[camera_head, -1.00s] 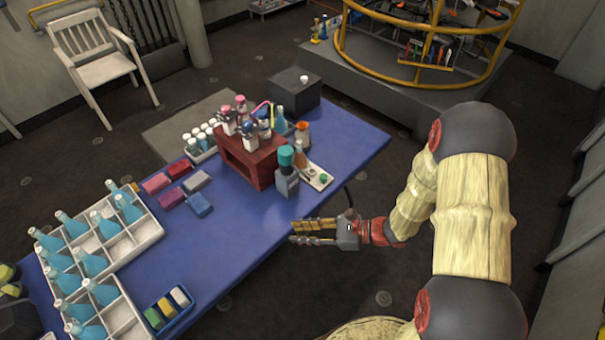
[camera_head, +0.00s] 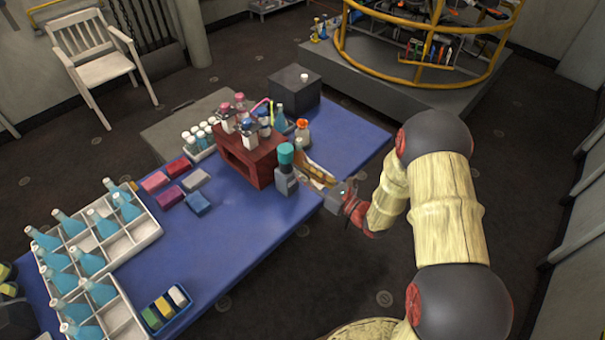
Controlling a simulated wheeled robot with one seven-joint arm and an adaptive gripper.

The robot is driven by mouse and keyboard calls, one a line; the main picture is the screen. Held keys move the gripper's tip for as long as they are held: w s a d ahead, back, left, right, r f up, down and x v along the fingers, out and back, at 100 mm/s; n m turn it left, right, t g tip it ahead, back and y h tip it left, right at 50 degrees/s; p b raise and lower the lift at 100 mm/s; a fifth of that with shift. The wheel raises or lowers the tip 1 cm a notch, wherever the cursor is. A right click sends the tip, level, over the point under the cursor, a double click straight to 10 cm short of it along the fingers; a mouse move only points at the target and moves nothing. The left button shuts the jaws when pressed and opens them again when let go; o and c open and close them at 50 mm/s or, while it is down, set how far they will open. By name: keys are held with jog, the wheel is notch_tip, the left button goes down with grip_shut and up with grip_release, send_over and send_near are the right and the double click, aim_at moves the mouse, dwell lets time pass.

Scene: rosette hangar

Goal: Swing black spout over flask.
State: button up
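A grey dispenser bottle with a teal cap (camera_head: 286,172) stands near the table's front edge, in front of the red rack. I cannot clearly make out a black spout on it. My gripper (camera_head: 310,172) is just to its right, reaching in over the table edge from the right. Its fingers cover most of a small white tray, and the small flask seen there earlier is hidden. Whether the fingers are apart or closed on something is too small to tell. An orange-topped bottle (camera_head: 302,134) stands behind the gripper.
A red rack (camera_head: 243,162) holds several bottles left of the dispenser. White crates (camera_head: 146,232) with blue bottles, coloured blocks (camera_head: 170,196) and a small blue tray (camera_head: 179,318) lie to the left. The table's front middle (camera_head: 235,240) is clear.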

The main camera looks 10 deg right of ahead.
jog(key=shift+w+a, duration=0.4)
jog(key=shift+w, duration=0.2)
jog(key=c, duration=0.3)
grip_shut()
dwell(0.4)
